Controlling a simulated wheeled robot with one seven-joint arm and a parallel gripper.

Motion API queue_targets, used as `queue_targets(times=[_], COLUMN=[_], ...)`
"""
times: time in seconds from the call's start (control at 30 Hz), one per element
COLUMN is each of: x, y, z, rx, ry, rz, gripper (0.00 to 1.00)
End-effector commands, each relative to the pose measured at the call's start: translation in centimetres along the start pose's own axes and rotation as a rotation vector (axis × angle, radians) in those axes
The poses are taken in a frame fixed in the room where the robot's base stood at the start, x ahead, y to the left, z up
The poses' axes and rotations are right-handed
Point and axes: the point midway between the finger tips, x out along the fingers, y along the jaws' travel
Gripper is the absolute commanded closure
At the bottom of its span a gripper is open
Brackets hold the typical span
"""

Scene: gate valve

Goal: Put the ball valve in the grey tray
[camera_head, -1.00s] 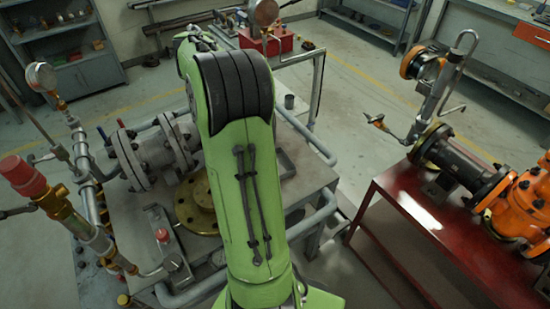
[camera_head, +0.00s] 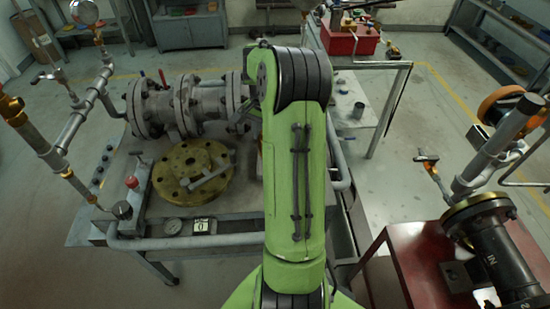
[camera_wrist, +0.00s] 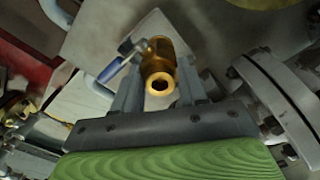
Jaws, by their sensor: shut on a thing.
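A brass ball valve (camera_wrist: 158,72) sits between the fingers of my gripper (camera_wrist: 157,85) in the wrist view, with its round open end facing the camera. My gripper is shut on it. In the head view my green arm hides the gripper and the held valve. I cannot make out the grey tray for certain in either view.
A flanged grey gate valve (camera_head: 185,105) and a brass flange (camera_head: 195,175) occupy the bench at left. A red toolbox (camera_head: 350,37) stands behind. A red table (camera_head: 400,270) with black pipework (camera_head: 505,255) is at right.

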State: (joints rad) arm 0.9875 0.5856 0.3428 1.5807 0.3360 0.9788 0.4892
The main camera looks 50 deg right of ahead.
Motion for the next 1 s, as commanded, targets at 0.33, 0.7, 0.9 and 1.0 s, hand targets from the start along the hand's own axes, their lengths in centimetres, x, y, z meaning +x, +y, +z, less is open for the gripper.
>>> queue_targets(times=[0.33,0.7,0.9,1.0], x=[6.2,6.6,6.7,6.7], y=[0.0,0.0,0.0,0.0], z=[-0.1,-0.1,-0.1,-0.1], rx=[0.0,0.0,-0.001,-0.001], ry=[0.001,0.003,0.001,0.001], rz=[0.0,-0.001,0.0,0.0], gripper=[1.0,1.0,0.34,0.32])
